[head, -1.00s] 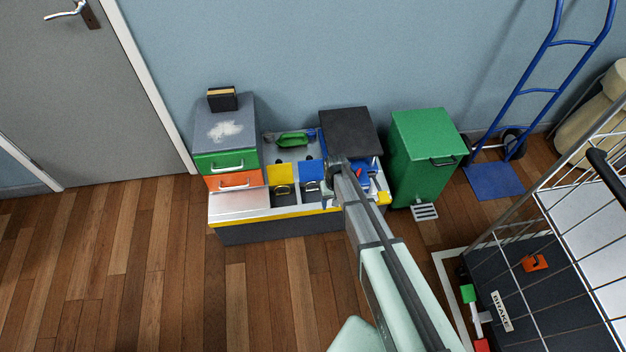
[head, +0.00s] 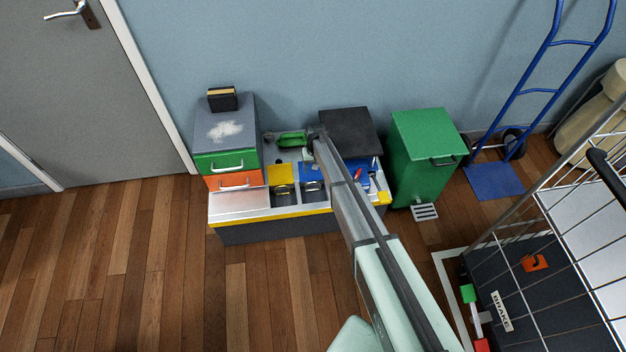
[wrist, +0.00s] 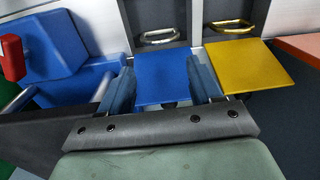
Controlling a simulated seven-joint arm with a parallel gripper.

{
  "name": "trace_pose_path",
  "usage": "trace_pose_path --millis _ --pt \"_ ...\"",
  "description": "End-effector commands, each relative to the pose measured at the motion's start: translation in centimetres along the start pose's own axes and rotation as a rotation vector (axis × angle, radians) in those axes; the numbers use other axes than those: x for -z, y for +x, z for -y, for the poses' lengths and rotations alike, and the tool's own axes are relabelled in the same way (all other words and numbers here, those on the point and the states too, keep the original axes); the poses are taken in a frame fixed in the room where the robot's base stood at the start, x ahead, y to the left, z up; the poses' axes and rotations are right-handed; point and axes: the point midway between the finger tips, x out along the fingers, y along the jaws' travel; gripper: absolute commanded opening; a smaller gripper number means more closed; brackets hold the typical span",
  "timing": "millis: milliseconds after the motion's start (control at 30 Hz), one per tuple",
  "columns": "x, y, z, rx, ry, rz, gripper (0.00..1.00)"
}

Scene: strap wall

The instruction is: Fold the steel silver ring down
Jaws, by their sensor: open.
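The steel silver ring (wrist: 168,38) is a D-shaped loop on a dark strip, just beyond the blue panel (wrist: 161,74) in the wrist view. In the head view the silver ring (head: 314,187) is small, in front of my arm; its exact tilt is unclear. A similar brass-coloured ring (wrist: 232,27) sits beside it, by the yellow panel (wrist: 248,66). My gripper (wrist: 160,72) is open, with its two bluish fingers on either side of the blue panel and short of the silver ring. In the head view my gripper (head: 316,150) is partly hidden by my arm.
Green and orange drawers (head: 230,170) stand left of the panels. A black box lid (head: 348,132) and a green bin (head: 425,155) stand to the right. A blue, red-handled item (wrist: 50,48) lies left in the wrist view. The floor in front is clear.

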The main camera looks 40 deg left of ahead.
Motion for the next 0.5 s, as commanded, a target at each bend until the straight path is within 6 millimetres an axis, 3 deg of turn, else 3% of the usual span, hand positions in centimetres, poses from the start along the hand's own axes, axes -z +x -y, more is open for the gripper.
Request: trace_pose_path --millis 300,500 --pt "0.1 5.7 0.0 0.0 0.0 0.0 0.64" --pt "0.1 8.0 0.0 0.0 0.0 0.0 0.64"
